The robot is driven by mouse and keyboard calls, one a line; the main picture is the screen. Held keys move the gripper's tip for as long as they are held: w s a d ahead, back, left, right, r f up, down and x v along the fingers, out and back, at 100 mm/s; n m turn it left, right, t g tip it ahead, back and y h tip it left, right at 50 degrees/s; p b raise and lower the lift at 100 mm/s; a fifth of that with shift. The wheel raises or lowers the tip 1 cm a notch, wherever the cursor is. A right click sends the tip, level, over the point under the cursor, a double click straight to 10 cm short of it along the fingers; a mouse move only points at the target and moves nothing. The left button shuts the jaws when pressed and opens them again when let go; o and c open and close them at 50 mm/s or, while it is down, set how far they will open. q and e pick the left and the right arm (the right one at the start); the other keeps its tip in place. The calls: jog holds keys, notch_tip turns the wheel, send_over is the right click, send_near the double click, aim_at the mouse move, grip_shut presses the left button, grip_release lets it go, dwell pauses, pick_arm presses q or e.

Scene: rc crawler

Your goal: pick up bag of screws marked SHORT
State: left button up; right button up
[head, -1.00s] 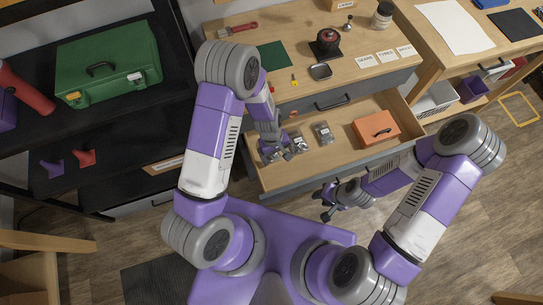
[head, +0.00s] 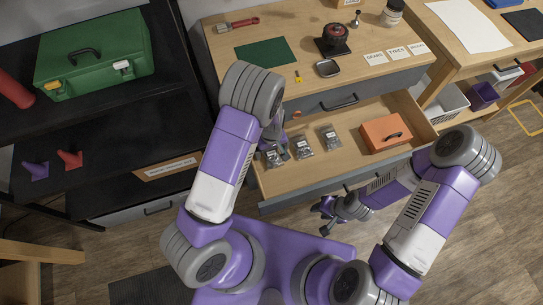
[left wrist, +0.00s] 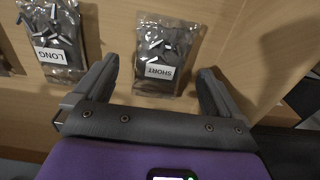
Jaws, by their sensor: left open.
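The bag of screws marked SHORT (left wrist: 163,58) is a clear bag with a white label, lying flat in the open drawer. In the head view it appears to be the leftmost bag (head: 274,157), partly hidden by my left arm. My left gripper (left wrist: 157,74) is open and empty, with its fingers on either side of the lower part of the SHORT bag in the picture. I cannot tell how far above it they are. My right gripper (head: 328,211) looks open and empty, in front of the drawer.
A bag marked LONG (left wrist: 54,38) lies beside the SHORT bag; it also shows in the head view (head: 303,147). A third bag (head: 330,138) and an orange box (head: 385,134) lie farther right in the drawer (head: 357,164). The worktop overhangs the drawer's back.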

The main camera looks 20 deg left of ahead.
pick_arm(q)
jog(key=shift+f, duration=0.5)
jog(key=shift+r, duration=0.1)
jog(key=c, duration=1.1)
jog(key=shift+c, duration=0.2)
